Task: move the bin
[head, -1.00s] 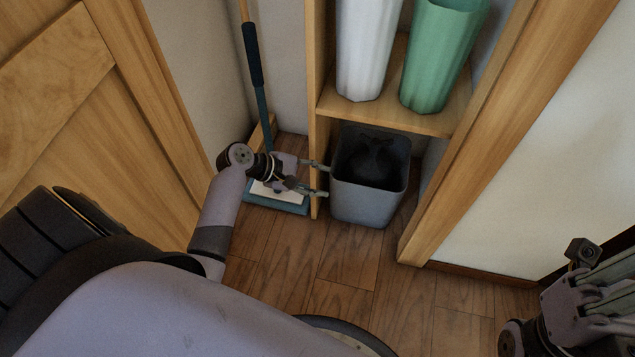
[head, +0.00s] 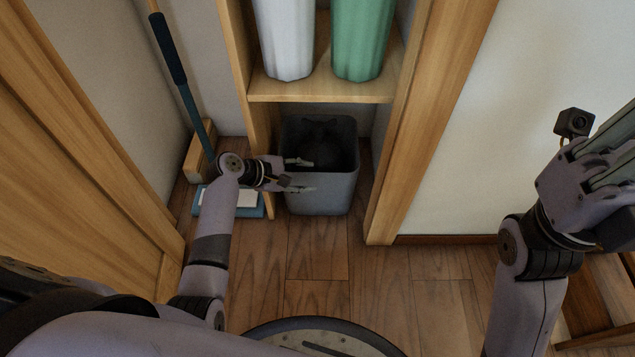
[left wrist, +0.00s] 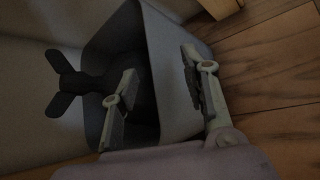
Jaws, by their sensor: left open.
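The grey bin (head: 322,197) stands upright on the wooden floor, under the lower shelf of a wooden cabinet. A dark tied bag (head: 318,150) lies inside it. My left gripper (head: 306,176) is open at the bin's left side. In the left wrist view one finger lies over the bin's opening in front of the dark bag (left wrist: 68,84), and the other is on the outer side of the bin's wall (left wrist: 165,75). The wall lies between the fingers; I cannot tell whether they touch it.
A white container (head: 284,40) and a green container (head: 358,40) stand on the shelf (head: 320,90) above the bin. A blue-handled broom or mop (head: 190,100) leans left of the cabinet. The floor (head: 310,265) before the bin is clear.

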